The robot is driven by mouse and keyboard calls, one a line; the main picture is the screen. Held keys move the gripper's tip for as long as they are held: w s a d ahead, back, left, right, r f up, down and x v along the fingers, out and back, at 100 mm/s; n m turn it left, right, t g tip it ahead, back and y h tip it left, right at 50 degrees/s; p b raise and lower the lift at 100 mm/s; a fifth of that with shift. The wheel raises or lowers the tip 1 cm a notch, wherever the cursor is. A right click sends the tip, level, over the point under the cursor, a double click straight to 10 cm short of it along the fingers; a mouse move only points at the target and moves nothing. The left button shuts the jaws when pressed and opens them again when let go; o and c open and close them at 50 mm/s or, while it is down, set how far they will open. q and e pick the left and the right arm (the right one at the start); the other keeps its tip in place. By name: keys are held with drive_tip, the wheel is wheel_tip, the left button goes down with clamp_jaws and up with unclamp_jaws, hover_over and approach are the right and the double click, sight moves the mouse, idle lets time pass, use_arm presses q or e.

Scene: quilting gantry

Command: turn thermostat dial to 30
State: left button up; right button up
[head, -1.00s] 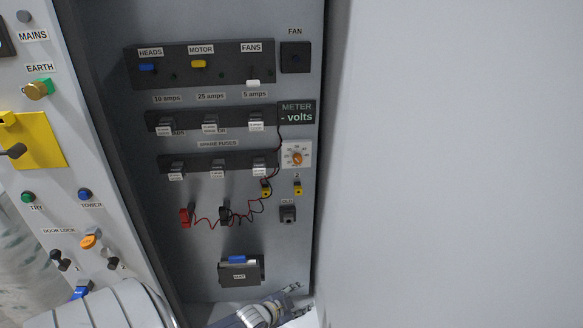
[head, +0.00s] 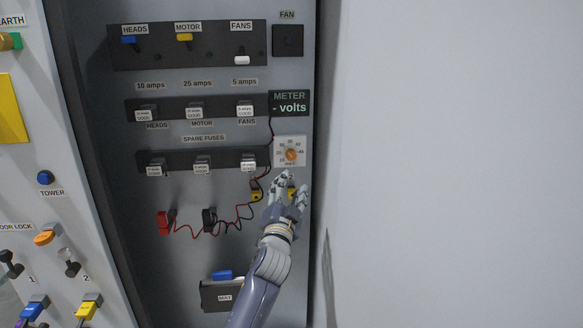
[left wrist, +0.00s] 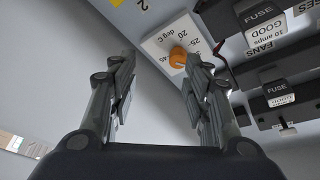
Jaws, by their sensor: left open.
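The thermostat dial (head: 291,155) is an orange knob on a small white plate marked in degrees C, at the right of the grey panel. In the left wrist view the orange knob (left wrist: 178,57) shows ahead, between and beyond the two fingertips, with numbers such as 20, 25 and 45 around it. I cannot read its exact setting. My left gripper (head: 287,182) is open and empty, just below the dial in the head view; it also shows in the left wrist view (left wrist: 160,70). The fingers appear apart from the knob. My right gripper is not in view.
Yellow plugs (head: 256,190) with red and black wires hang left of my gripper. Fuse holders (head: 203,162) stick out in rows left of the dial. The meter display (head: 290,103) is above it. A plain wall (head: 450,160) fills the right side.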

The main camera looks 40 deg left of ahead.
sight(291, 157)
use_arm(q)
drive_tip(key=shift+t+y, duration=0.3)
drive_tip(key=shift+y, duration=0.1)
drive_tip(key=x, duration=0.4)
drive_tip(key=r+x, duration=0.1)
drive_tip(key=x, duration=0.2)
drive_tip(key=s+r+x, duration=0.1)
drive_tip(key=x, duration=0.3)
drive_tip(key=shift+w+a+r, duration=0.1)
drive_tip(key=shift+w+a, duration=0.1)
drive_tip(key=shift+a, duration=0.2)
drive_tip(key=shift+c, duration=0.3)
clamp_jaws()
